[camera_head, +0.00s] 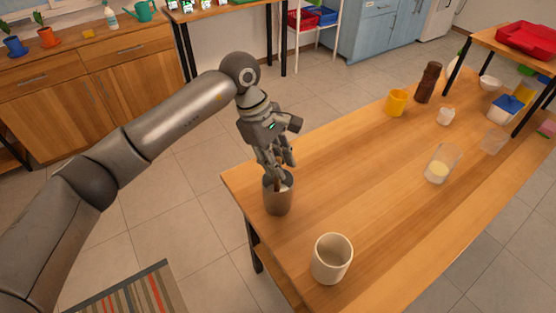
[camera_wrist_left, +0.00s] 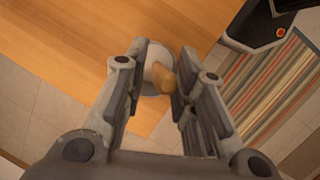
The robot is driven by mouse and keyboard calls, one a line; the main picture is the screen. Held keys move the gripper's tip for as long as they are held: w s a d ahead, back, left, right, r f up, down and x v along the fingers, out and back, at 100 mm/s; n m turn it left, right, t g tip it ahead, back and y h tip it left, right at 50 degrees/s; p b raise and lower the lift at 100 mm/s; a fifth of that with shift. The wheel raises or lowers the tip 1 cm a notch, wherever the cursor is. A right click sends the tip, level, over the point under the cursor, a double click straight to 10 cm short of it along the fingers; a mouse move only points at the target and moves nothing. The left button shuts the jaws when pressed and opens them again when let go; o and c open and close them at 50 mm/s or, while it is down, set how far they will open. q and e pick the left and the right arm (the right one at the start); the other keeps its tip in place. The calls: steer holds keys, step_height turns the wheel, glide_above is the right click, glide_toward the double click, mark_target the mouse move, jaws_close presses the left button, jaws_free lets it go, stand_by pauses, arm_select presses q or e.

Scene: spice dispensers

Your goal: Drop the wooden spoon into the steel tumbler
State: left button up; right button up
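The steel tumbler (camera_head: 277,199) stands upright at the left corner of the wooden table in the head view. My left gripper (camera_head: 281,178) points down at its mouth, with the fingertips at the rim. In the left wrist view the gripper (camera_wrist_left: 158,82) is open, its fingers apart on either side of the pale tumbler rim (camera_wrist_left: 154,53). The brown rounded end of the wooden spoon (camera_wrist_left: 162,80) shows between the fingers, over the tumbler's mouth and close to the right-hand finger. The rest of the spoon is hidden. My right gripper is not in view.
A cream cup (camera_head: 331,259) stands near the front edge. A glass with pale contents (camera_head: 441,164), a yellow mug (camera_head: 396,102) and a dark brown bottle (camera_head: 428,82) stand farther right. The table's middle (camera_head: 350,165) is clear.

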arm_select(q)
steer(key=shift+o, duration=0.8)
